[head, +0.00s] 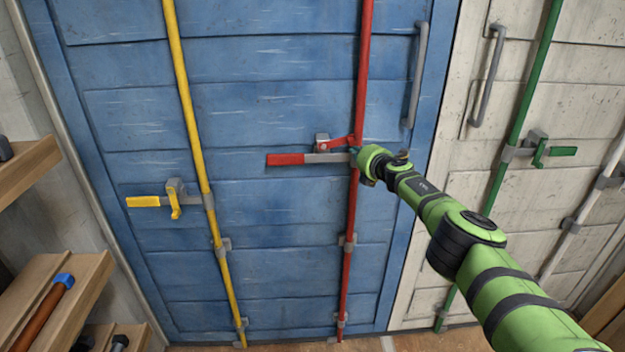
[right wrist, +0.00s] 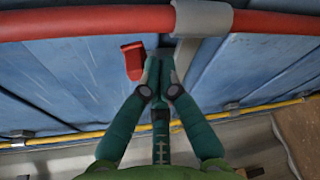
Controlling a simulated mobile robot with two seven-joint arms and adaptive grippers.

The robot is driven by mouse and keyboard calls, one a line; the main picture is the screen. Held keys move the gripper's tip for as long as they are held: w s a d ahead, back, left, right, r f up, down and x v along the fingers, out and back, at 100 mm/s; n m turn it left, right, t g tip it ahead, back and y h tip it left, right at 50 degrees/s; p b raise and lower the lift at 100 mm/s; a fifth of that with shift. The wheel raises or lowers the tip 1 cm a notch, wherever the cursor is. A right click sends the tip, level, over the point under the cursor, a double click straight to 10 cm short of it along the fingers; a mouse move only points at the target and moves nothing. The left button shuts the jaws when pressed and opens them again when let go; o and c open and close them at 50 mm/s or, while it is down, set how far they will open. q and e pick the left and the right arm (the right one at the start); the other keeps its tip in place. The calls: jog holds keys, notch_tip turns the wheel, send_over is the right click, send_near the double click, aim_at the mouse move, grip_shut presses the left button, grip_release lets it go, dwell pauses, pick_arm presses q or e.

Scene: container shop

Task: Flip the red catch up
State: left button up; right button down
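The red catch (head: 340,141) sits by a grey bracket (head: 322,142) on the blue door, just above the handle of the red locking bar (head: 364,60). That handle has a red grip (head: 285,159) and a grey shank (head: 325,158), and lies level. In the right wrist view the red catch (right wrist: 133,60) is left of my fingertips and the grey shank (right wrist: 190,50) is right of them. My right gripper (right wrist: 161,70) has its fingertips together, with nothing visible between them. In the head view my right gripper (head: 360,158) is at the red bar. Contact with the catch cannot be told. My left gripper is out of view.
A yellow bar (head: 187,90) with a yellow handle (head: 143,201) runs down the door to the left. A grey pull handle (head: 417,75) is at upper right. A green bar (head: 533,80) is on the white door. Wooden shelves (head: 85,290) stand at lower left.

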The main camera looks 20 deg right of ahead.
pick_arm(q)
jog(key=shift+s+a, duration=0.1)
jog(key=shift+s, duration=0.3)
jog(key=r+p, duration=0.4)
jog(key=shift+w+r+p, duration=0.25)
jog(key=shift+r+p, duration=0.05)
pick_arm(e)
jog(key=s+a, duration=0.2)
jog(key=s, duration=0.7)
jog(key=shift+a+f, duration=0.25)
jog(key=shift+f, duration=0.1)
